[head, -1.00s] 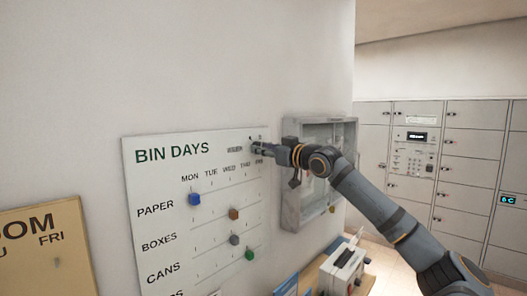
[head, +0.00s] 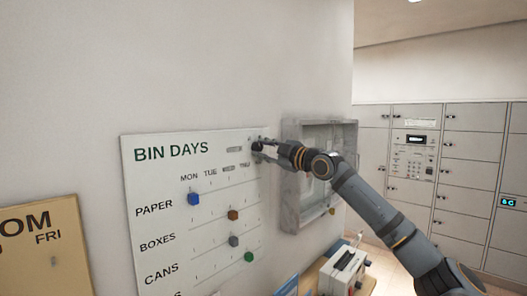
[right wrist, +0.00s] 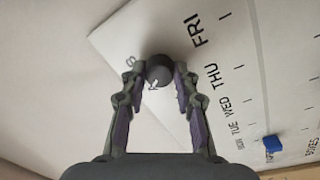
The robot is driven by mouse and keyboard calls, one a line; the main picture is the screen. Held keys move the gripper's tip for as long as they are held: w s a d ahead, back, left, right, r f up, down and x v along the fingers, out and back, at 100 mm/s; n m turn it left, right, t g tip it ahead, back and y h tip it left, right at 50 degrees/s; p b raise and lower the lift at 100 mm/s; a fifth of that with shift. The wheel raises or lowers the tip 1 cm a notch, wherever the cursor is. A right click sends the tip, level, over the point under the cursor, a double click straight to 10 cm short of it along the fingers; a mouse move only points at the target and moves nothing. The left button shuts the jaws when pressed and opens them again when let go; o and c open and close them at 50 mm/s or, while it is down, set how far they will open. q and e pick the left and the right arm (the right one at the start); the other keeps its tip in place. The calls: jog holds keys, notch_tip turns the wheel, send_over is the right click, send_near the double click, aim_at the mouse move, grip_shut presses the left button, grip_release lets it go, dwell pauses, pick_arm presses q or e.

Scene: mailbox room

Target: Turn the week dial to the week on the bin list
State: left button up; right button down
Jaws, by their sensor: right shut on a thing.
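The white BIN DAYS board (head: 150,178) hangs on the wall, with day columns and rows for paper, boxes and cans. The dark, round week dial (head: 257,146) is at its top right corner. The dial also shows in the right wrist view (right wrist: 158,70), between the fingertips, with small marks around it. My right gripper (head: 261,149) is shut on the dial, one finger on each side. The dial's setting is too small to read. I cannot pick out a separate bin list. My left gripper is not in view.
Blue (head: 194,199), brown (head: 233,215), grey (head: 234,240) and green (head: 249,257) markers sit on the board. An open grey wall box (head: 291,205) is just right of it. A yellow board (head: 40,250) is at lower left. Lockers (head: 460,190) stand at the back right.

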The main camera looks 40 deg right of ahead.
jog(key=shift+n, duration=1)
jog(key=c, duration=1)
grip_release()
